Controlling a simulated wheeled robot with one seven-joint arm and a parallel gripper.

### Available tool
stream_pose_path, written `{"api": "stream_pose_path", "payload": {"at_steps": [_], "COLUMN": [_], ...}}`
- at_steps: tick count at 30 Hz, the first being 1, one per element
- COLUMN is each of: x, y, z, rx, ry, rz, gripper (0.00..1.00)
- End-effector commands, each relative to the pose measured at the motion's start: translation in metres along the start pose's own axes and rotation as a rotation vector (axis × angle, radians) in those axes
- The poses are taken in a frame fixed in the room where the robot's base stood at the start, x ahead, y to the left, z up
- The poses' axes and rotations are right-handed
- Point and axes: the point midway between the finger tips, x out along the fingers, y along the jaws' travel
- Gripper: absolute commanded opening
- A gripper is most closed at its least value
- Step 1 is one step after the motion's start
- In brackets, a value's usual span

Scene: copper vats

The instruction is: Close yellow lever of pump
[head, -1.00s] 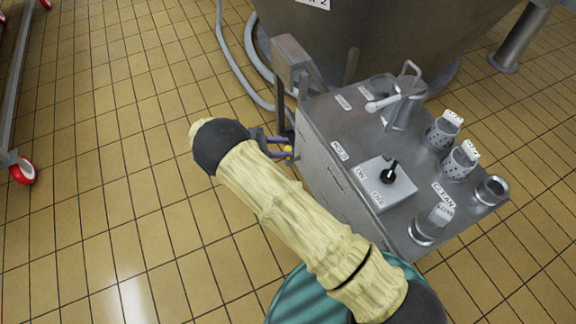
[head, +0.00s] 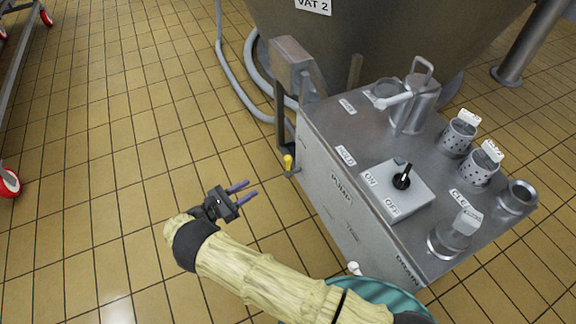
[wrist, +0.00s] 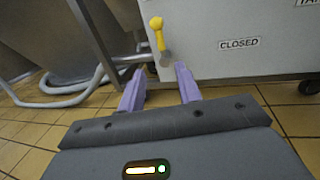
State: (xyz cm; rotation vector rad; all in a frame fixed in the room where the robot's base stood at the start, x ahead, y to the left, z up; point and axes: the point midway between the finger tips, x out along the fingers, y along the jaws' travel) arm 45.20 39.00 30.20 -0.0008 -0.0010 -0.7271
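The pump (head: 325,190) is a grey metal box labelled "PUMP" on its side. Its small yellow lever (head: 288,163) sticks out low near the box's far left corner. In the wrist view the yellow lever (wrist: 157,33) points up from a grey valve, and a "CLOSED" label (wrist: 238,43) is on the panel to its right. My gripper (head: 250,189) is open and empty, with purple fingers apart. It is left of the pump and apart from the lever. In the wrist view the lever stands beyond the gap between the fingertips (wrist: 160,72).
A large vat (head: 370,40) labelled "VAT 2" stands behind the pump. Grey hoses (head: 240,85) run along the floor at its left. A black switch (head: 401,181) and metal fittings sit on the pump top.

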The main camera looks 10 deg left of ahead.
Motion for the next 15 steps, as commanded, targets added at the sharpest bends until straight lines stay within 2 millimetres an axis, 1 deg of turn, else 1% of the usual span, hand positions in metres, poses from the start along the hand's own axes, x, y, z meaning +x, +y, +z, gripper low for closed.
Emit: {"api": "stream_pose_path", "payload": {"at_steps": [5, 15], "x": [0.025, 0.085], "y": [-0.001, -0.001], "z": [-0.002, -0.003], "rx": [-0.001, 0.000], "ry": [0.000, 0.000], "rz": [-0.004, -0.004], "gripper": [0.34, 0.34]}}
